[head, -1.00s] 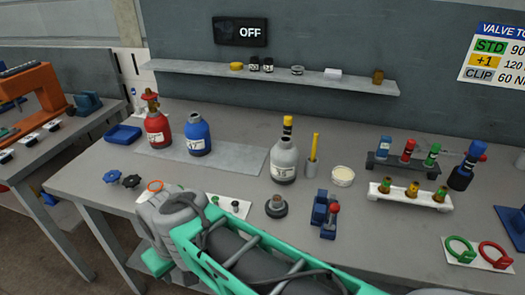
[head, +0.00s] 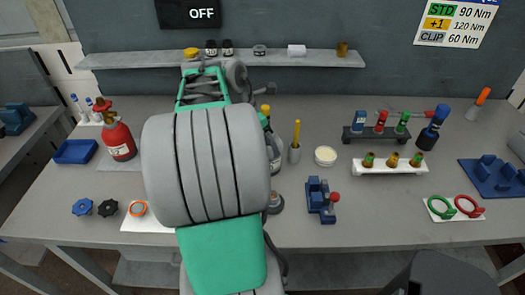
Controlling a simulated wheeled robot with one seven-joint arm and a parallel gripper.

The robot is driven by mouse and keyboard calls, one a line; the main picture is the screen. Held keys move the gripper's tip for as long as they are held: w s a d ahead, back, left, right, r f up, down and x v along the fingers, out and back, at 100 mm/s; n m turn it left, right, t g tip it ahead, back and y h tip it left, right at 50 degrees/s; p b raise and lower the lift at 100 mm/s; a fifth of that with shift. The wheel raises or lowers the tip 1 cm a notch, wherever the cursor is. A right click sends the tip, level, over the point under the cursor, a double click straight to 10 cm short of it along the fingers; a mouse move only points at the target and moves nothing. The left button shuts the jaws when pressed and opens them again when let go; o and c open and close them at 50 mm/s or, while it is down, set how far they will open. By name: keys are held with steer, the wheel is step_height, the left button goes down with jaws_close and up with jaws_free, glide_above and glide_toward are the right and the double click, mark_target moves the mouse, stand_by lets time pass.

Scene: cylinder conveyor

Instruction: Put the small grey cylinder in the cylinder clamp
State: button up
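The small grey cylinder (head: 274,152) stands upright on the bench right of my arm. My arm hides its left part. Its yellow and black top (head: 265,111) shows beside the arm. A blue clamp (head: 317,201) with a red-knobbed lever, seemingly the cylinder clamp, stands on the bench to the front right, apart from the cylinder; no cylinder is seen in it. My gripper's fingers cannot be made out. My raised arm covers the middle left, and only a small grey part near its far end shows above the cylinder.
A red cylinder (head: 119,140) and a blue tray (head: 76,152) are at the left. A yellow stick in a cup (head: 295,150) and a round white dish (head: 325,156) stand right of the cylinder. A white rack (head: 389,168) is farther right.

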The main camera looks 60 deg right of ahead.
steer(key=x, duration=0.6)
steer(key=shift+d, duration=0.25)
steer(key=shift+r, duration=0.1)
steer(key=c, duration=1.8)
steer(key=shift+w+r, duration=0.1)
steer(key=shift+r, duration=0.05)
steer(key=shift+c, duration=0.2)
